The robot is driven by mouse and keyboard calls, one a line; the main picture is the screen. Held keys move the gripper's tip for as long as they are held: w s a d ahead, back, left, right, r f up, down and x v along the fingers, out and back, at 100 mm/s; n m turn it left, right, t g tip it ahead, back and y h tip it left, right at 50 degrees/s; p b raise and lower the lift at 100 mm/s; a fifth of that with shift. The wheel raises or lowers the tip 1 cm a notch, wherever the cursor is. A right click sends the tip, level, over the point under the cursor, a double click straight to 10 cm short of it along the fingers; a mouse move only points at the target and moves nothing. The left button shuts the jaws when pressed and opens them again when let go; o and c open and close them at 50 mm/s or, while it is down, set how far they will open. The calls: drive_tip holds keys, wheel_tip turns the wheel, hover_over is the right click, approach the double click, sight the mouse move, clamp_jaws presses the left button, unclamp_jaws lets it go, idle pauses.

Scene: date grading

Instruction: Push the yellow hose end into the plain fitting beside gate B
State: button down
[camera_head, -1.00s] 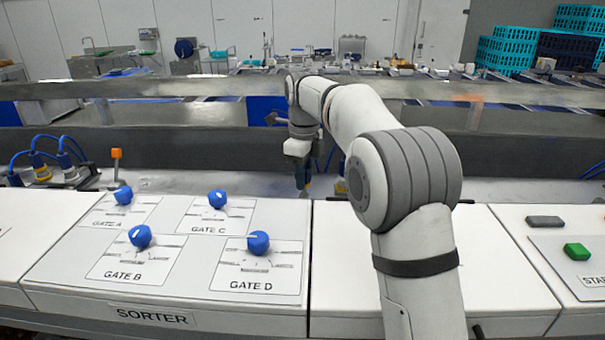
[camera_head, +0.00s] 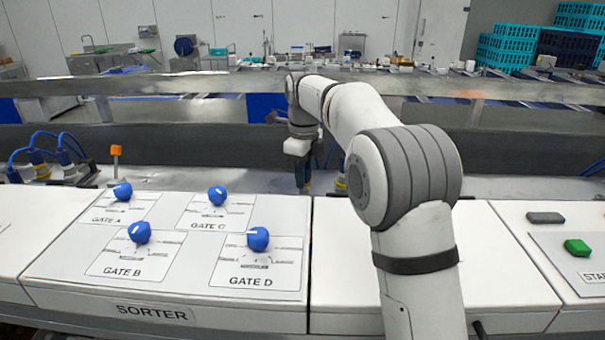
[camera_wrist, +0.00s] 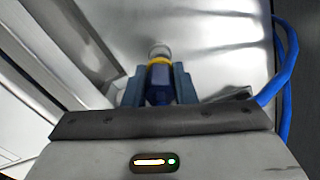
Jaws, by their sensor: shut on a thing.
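My gripper (camera_wrist: 159,88) is shut on the yellow hose end (camera_wrist: 159,62), a blue body with a yellow collar. A pale grey round piece shows just beyond the collar; I cannot tell whether it is the hose end's tip or a fitting. In the head view my gripper (camera_head: 303,178) points down behind the white consoles, low over the metal surface, and the hose end is too small to make out. The gate B knob (camera_head: 139,232) is blue, on the sorter panel at left. I cannot pick out the plain fitting.
Blue hoses with yellow connectors (camera_head: 41,170) stand at the left behind the panel, near an orange-topped post (camera_head: 116,151). A yellow piece (camera_head: 341,185) shows just right of my gripper. A blue hose (camera_wrist: 284,80) curves past the gripper's right side. A metal rail (camera_head: 200,85) crosses behind.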

drive_tip(key=shift+f+b, duration=0.4)
drive_tip(key=shift+f, duration=0.55)
idle(0.5)
drive_tip(key=c, duration=1.8)
unclamp_jaws()
drive_tip(key=shift+c, duration=0.2)
drive_tip(key=o, duration=0.7)
drive_tip(key=shift+o, duration=0.6)
drive_tip(key=shift+o, duration=1.3)
